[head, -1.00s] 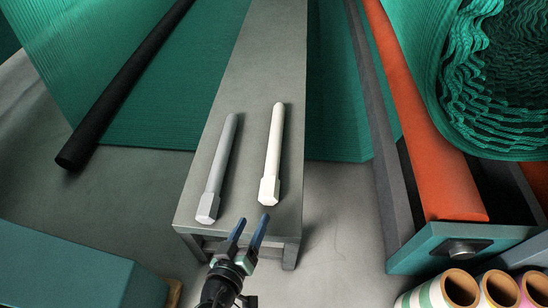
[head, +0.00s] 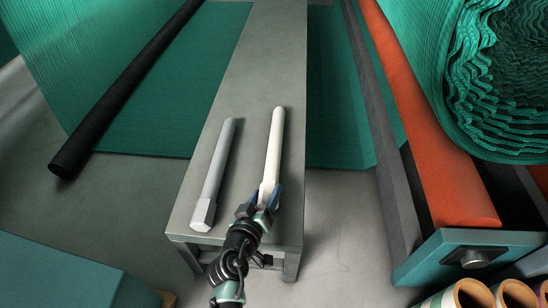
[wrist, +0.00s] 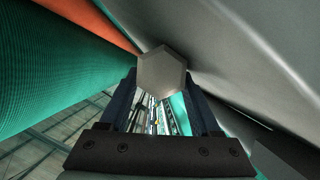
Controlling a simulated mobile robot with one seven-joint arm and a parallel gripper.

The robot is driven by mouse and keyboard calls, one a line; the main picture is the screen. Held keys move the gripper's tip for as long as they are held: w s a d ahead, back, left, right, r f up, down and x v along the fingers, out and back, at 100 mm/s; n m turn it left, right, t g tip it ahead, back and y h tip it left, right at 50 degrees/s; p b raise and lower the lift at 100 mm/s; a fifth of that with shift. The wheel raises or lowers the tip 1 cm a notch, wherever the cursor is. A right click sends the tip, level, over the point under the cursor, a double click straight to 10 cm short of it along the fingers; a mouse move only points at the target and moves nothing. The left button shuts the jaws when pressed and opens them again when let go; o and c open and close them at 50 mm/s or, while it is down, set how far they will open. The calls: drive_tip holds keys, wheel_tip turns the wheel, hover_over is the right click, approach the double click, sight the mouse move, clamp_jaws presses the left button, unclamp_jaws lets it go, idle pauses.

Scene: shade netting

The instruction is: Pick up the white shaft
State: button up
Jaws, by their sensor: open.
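The white shaft (head: 274,145) lies lengthwise on the grey bench (head: 262,60), its thicker hexagonal end toward me. My gripper (head: 262,197) is at that near end, with its blue fingers open around or just over it; the gripper hides most of the end. In the wrist view a hexagonal end face (wrist: 162,73) shows between the tips of my open fingers (wrist: 161,88). I cannot tell whether either finger touches it.
A similar grey shaft (head: 214,175) lies parallel on the bench, left of my gripper. A black tube (head: 120,90) lies further left. An orange roller (head: 430,130) in a frame and a green netting roll (head: 480,90) stand right. Cardboard tubes (head: 470,293) are lower right.

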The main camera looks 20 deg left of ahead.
clamp_jaws()
idle(0.3)
drive_tip(key=shift+w+a+r, duration=0.1)
drive_tip(key=shift+w+r, duration=0.05)
drive_tip(key=shift+r, duration=0.15)
drive_tip(key=shift+r, duration=0.1)
